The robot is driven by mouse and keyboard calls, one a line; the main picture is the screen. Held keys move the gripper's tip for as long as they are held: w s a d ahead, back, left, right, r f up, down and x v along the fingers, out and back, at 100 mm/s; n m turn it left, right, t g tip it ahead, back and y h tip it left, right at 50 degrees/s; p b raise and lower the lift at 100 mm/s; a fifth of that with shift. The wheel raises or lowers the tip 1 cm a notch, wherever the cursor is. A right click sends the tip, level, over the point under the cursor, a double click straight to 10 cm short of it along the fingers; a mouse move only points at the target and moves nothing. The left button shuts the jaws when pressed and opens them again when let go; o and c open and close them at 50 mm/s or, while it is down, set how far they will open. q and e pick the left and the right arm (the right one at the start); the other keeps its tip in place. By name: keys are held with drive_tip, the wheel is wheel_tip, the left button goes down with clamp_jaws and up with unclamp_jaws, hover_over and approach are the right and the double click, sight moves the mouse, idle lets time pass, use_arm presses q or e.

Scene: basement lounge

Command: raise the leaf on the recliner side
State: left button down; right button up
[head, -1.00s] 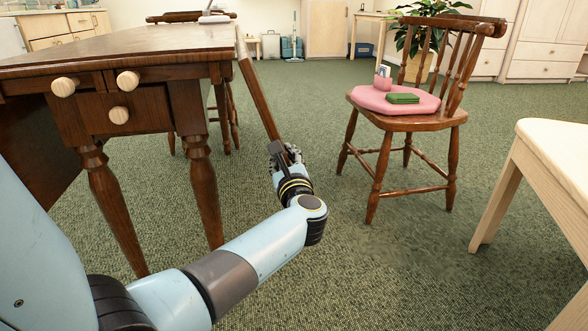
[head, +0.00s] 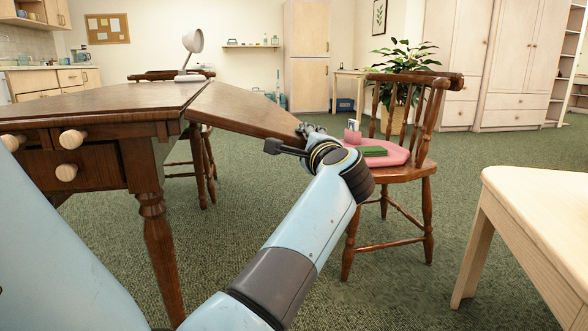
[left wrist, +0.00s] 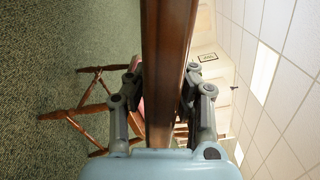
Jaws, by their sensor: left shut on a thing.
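The dark brown drop-leaf table (head: 100,103) stands at the left in the head view, with pale round knobs on its drawers. Its right-hand leaf (head: 245,108) is swung up from the side and slopes a little down from the hinge to its outer edge. My left gripper (head: 305,135) is at that outer edge. In the left wrist view the leaf (left wrist: 168,70) runs edge-on between the two fingers of the left gripper (left wrist: 165,98), which are closed on it. My right gripper is not in view.
A pale table (head: 540,215) is at the right. A white lamp (head: 192,45) stands on the table's far part.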

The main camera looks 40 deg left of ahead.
use_arm(q)
drive_tip(key=r+n, duration=0.1)
drive_tip(key=r, duration=0.3)
drive_tip(key=r+n, duration=0.1)
drive_tip(key=r, duration=0.1)
drive_tip(key=shift+w+d+n, duration=0.3)
drive_tip(key=shift+w, duration=0.05)
drive_tip(key=shift+r+n, duration=0.4)
drive_tip(key=shift+r, duration=0.75)
drive_tip(key=c, duration=1.3)
unclamp_jaws()
drive_tip(key=shift+o, duration=0.6)
